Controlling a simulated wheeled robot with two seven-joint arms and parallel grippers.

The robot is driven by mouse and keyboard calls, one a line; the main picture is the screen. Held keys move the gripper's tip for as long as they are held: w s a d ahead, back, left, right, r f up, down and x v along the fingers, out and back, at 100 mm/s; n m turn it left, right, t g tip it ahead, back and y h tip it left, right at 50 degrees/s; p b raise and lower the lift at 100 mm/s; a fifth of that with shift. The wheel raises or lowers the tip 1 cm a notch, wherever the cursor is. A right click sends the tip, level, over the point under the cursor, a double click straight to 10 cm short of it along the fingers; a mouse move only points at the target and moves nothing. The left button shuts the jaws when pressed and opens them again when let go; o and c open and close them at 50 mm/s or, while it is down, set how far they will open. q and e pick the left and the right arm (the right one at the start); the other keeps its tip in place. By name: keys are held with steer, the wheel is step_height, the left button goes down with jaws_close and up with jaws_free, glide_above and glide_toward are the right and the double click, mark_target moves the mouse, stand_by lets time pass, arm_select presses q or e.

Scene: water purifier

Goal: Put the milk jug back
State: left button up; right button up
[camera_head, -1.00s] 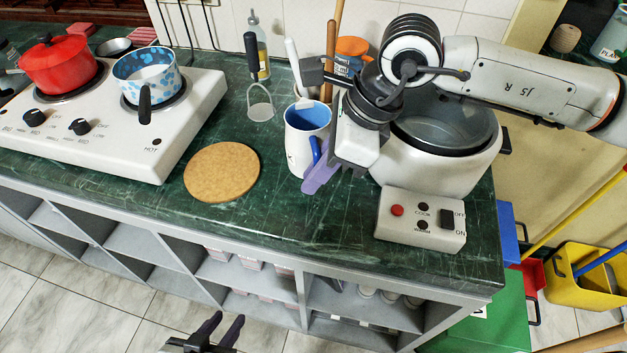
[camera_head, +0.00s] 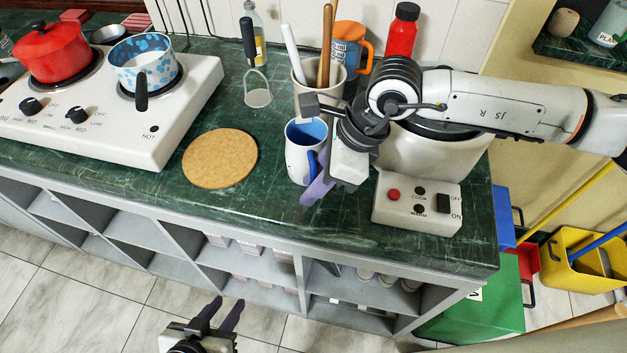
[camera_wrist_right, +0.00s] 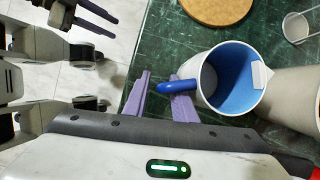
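The milk jug (camera_head: 297,160), white outside with a blue inside and blue handle, stands upright on the green counter. It also shows in the right wrist view (camera_wrist_right: 235,82). My right gripper (camera_head: 318,187) is at the jug's handle side. In the right wrist view its purple fingers (camera_wrist_right: 160,100) are apart, with the blue handle (camera_wrist_right: 175,87) reaching over one finger into the gap. I cannot tell whether they touch it. My left gripper (camera_head: 222,312) is open and empty, low in front of the shelves.
A utensil crock (camera_head: 308,98) stands just behind the jug, and a white cooker (camera_head: 425,155) with a control box (camera_head: 415,205) is to the right. A round cork mat (camera_head: 220,158) lies left of the jug. The stove (camera_head: 130,120) holds two pots.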

steer(key=shift+r, duration=0.1)
steer(key=shift+r, duration=0.2)
steer(key=v, duration=1.1)
steer(key=shift+d+r+b, duration=0.15)
steer(key=shift+r+b, duration=0.15)
steer(key=shift+r, duration=0.05)
steer(key=shift+s, duration=0.1)
stand_by(1.7)
